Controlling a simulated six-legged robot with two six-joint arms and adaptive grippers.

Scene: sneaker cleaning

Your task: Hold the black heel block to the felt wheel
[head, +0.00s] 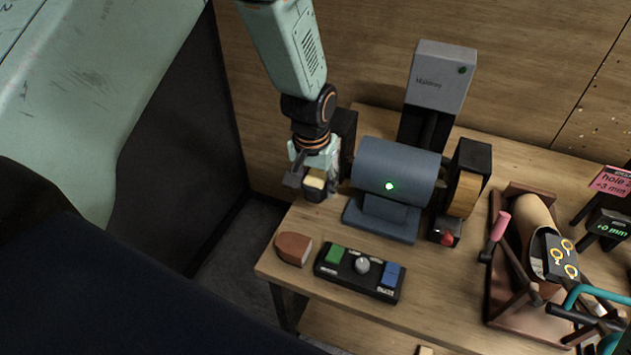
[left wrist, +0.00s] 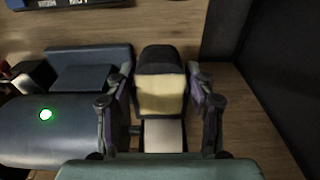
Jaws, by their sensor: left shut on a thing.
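My left gripper (head: 312,180) is at the left end of the blue-grey grinder (head: 395,172), pointing down at the bench's left edge. It is shut on the heel block (head: 314,194), which is black with a cream face. In the left wrist view, the block (left wrist: 160,58) sits between the two fingers (left wrist: 160,105), its cream face towards the camera. A pale square patch lies below it there; I cannot tell what it is. A tan wheel (head: 463,195) shows at the grinder's right end. My right gripper is not in view.
A control box (head: 360,272) with green and blue buttons and a knob lies in front of the grinder. A brown wedge-shaped block (head: 293,249) is left of it. A brown stand (head: 515,290) holding a shoe form is at right. A green light (head: 389,186) glows on the grinder.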

